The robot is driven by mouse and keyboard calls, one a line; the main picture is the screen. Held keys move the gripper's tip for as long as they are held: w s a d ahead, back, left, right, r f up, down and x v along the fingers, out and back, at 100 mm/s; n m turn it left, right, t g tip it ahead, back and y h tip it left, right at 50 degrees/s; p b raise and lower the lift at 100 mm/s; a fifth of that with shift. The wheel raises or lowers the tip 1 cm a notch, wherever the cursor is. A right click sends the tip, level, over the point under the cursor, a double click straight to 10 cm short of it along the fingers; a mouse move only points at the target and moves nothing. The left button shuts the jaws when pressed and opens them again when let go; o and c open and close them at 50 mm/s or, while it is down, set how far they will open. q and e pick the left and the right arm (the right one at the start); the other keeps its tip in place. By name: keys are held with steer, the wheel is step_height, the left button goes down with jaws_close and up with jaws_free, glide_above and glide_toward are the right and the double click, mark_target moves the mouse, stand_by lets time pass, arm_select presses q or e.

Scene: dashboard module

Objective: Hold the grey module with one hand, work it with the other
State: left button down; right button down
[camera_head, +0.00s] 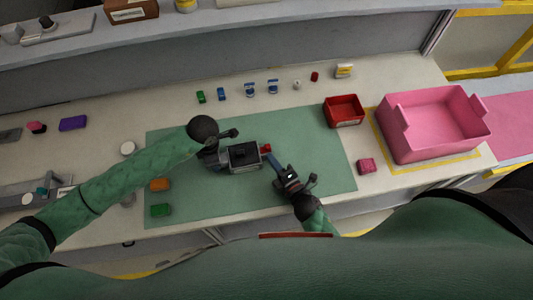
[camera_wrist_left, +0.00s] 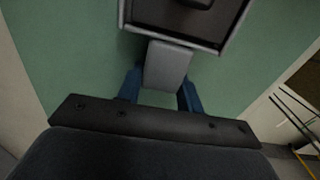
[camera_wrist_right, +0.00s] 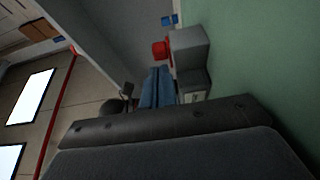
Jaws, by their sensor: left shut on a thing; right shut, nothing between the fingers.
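The grey module (camera_head: 245,156) sits on the green mat (camera_head: 330,178), with a dark recessed top and a red knob (camera_head: 265,148) on its right side. My left gripper (camera_wrist_left: 160,88) is shut on the module's grey tab (camera_wrist_left: 166,66) at its left end. My right gripper (camera_head: 271,158) is shut and empty, its blue fingertips close to the red knob. In the right wrist view the red knob (camera_wrist_right: 160,49) stands out from the module's grey block (camera_wrist_right: 189,47), just beyond the closed fingers (camera_wrist_right: 158,85). I cannot tell whether they touch it.
A red bin (camera_head: 344,111) and a large pink crate (camera_head: 435,124) stand to the right. A pink block (camera_head: 366,165) lies near the mat's right edge. Orange (camera_head: 160,184) and green (camera_head: 160,210) blocks lie near my left arm. Several small items line the back.

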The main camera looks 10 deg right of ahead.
arm_select(q)
steer(key=shift+d, duration=0.15)
arm_select(e)
steer(key=shift+v, duration=3.05)
steer(key=shift+s+a, duration=0.1)
steer(key=shift+a, duration=0.1)
arm_select(q)
steer(key=c, duration=0.8)
jaws_free()
steer(key=shift+c, duration=0.2)
steer(key=shift+r, duration=0.1)
